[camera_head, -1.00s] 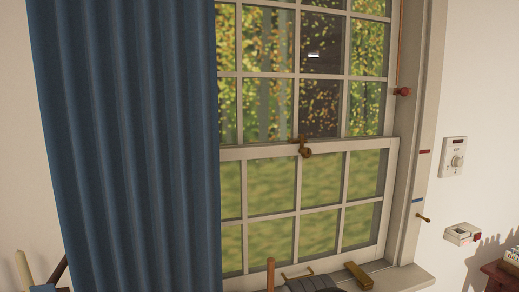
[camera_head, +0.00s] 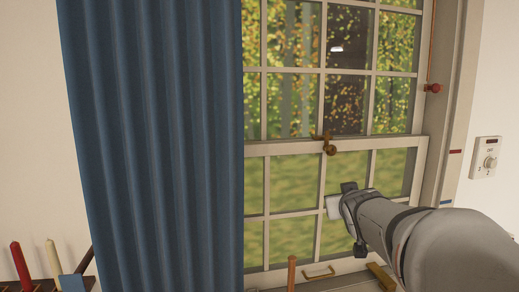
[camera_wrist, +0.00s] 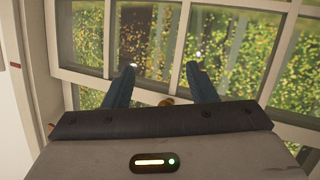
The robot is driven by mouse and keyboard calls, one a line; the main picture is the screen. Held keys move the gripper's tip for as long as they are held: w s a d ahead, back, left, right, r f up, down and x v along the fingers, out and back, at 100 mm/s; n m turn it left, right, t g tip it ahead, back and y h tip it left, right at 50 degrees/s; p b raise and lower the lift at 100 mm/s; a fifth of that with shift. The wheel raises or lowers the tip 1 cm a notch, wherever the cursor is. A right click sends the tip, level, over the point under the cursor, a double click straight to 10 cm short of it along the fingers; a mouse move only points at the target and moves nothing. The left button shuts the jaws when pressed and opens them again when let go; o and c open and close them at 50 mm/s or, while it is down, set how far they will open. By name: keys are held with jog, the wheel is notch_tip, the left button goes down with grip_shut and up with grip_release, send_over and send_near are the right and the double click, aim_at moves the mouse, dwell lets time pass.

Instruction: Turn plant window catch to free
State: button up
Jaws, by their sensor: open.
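The window catch (camera_head: 328,143) is a small brass piece with a round knob, on the meeting rail of the sash window. In the wrist view, a bit of brass (camera_wrist: 168,101), likely the catch, shows between the finger bases, mostly hidden by my gripper body. My gripper (camera_wrist: 161,72) is open, its two blue fingers apart with nothing held between the tips. In the head view, my gripper end (camera_head: 346,212) is below and slightly right of the catch, apart from it in the picture; its fingers are hard to make out there.
A blue curtain (camera_head: 155,150) covers the window's left side. A red knob (camera_head: 433,88) is on the right frame, and a white dial box (camera_head: 486,157) is on the right wall. A brass handle (camera_head: 318,272) is low on the sash. Candle-like sticks (camera_head: 20,262) stand lower left.

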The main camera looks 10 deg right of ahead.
aim_at(333, 152)
jog(key=w+d+r+n+t+y, duration=0.2)
jog(key=w+r+n+t+y, duration=0.25)
jog(key=r, duration=0.45)
jog(key=shift+y, duration=0.45)
jog(key=w, duration=0.8)
jog(key=shift+a+f, duration=0.15)
